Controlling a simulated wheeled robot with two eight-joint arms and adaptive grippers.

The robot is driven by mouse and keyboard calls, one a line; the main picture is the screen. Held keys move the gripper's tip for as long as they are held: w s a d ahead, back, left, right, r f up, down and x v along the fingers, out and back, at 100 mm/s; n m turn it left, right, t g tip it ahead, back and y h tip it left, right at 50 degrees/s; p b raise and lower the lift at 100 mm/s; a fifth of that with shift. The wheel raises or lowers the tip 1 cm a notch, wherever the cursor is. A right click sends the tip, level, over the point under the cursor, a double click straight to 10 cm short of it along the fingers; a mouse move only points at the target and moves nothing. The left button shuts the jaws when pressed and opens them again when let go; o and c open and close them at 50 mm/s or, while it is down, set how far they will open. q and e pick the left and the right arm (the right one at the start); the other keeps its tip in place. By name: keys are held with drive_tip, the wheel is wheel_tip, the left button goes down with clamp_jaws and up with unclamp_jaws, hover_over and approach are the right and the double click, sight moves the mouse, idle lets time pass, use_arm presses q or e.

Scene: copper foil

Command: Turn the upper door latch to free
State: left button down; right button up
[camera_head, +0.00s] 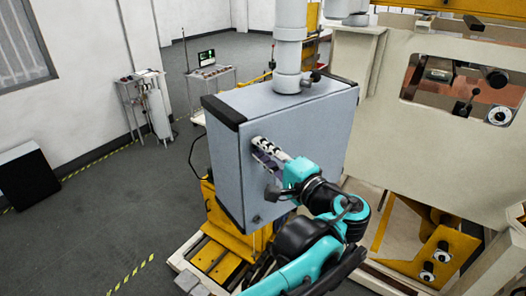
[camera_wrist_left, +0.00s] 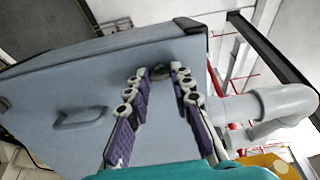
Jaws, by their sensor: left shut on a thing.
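A grey cabinet (camera_head: 315,125) with dark corner trim hangs from a thick grey pipe; its door (camera_wrist_left: 60,95) fills much of the left wrist view. My left gripper (camera_head: 262,148) reaches the door's upper part from the right. In the left wrist view its fingers (camera_wrist_left: 161,76) are closed in at the tips on the small dark upper latch (camera_wrist_left: 160,70), close to the door's edge. The fingers hide the latch in the head view, and its exact turn angle cannot be told. My right gripper is not in view.
A grey door handle (camera_wrist_left: 80,117) sticks out beside the gripper. A yellow machine base (camera_head: 225,225) stands under the cabinet, and a large beige machine (camera_head: 440,150) stands at right. Carts (camera_head: 212,78) stand behind.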

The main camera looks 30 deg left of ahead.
use_arm(q)
drive_tip(key=c, duration=1.3)
unclamp_jaws()
drive_tip(key=v, duration=1.2)
drive_tip(key=s+a+f+g+h+b, duration=0.1)
drive_tip(key=a+f+h+b, duration=0.3)
drive_tip(key=f, duration=0.7)
drive_tip(key=s+a+f+h+b, duration=0.1)
drive_tip(key=f+b, duration=0.6)
drive_tip(key=f, duration=0.5)
drive_tip(key=s+a+f+g+h+b, duration=0.1)
drive_tip(key=a+f+h+b, duration=0.3)
drive_tip(key=f, duration=0.7)
drive_tip(key=s+d+f+n+h+b, duration=0.1)
drive_tip(key=d+f+h+b, duration=0.1)
drive_tip(key=f+b, duration=0.3)
drive_tip(key=d+f+n+t+h+b, duration=0.1)
drive_tip(key=d+f+n+h+b, duration=0.1)
drive_tip(key=f+b, duration=0.4)
drive_tip(key=s+d+f+n+h+b, duration=0.1)
drive_tip(key=d+f+h+b, duration=0.2)
drive_tip(key=f, duration=1.1)
drive_tip(key=shift+s+d+n+t+b, duration=0.35)
drive_tip(key=shift+d+b, duration=0.35)
drive_tip(key=shift+b, duration=0.75)
